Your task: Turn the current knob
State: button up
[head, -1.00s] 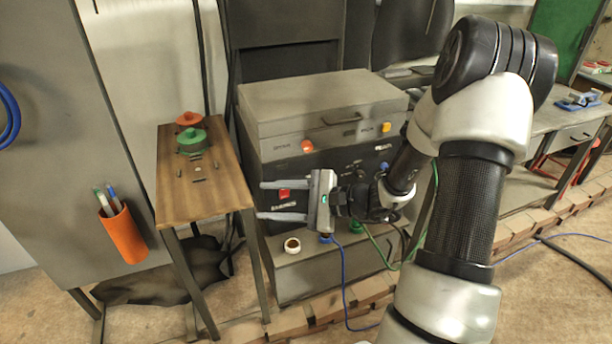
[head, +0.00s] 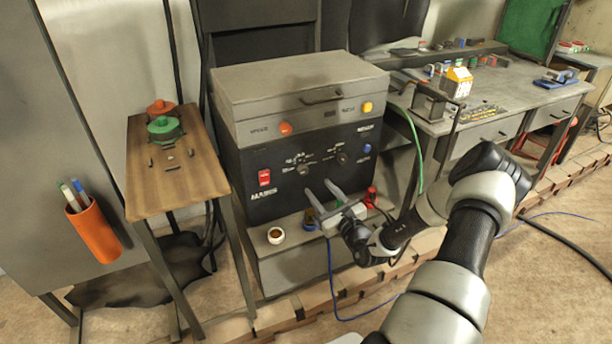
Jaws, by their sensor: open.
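The machine's black front panel (head: 258,158) carries two dark knobs with pale markings around them. The left knob (head: 303,168) and the right knob (head: 342,157) are both in plain view. Their labels are too small to read, so I cannot tell which is the current knob. My gripper (head: 316,188) is open and empty, in front of the panel's lower part. Its fingers point up toward the panel, with the tips below the two knobs in the picture. I see no contact with either knob.
A red switch (head: 264,177) is left of the knobs, a blue button (head: 367,149) right. Below my gripper, a blue cable (head: 331,275) hangs; a red connector (head: 371,195) and a white round cup (head: 276,236) are near. A wooden stand (head: 165,190) is left, a workbench (head: 470,110) right.

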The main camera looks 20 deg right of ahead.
aim_at(305, 171)
jog(key=w, duration=0.3)
jog(key=w+b, duration=0.1)
jog(key=w, duration=0.6)
jog(key=shift+w+a+b, duration=0.1)
jog(key=shift+a+b, duration=0.2)
jog(key=shift+b, duration=0.05)
jog(key=c, duration=1.1)
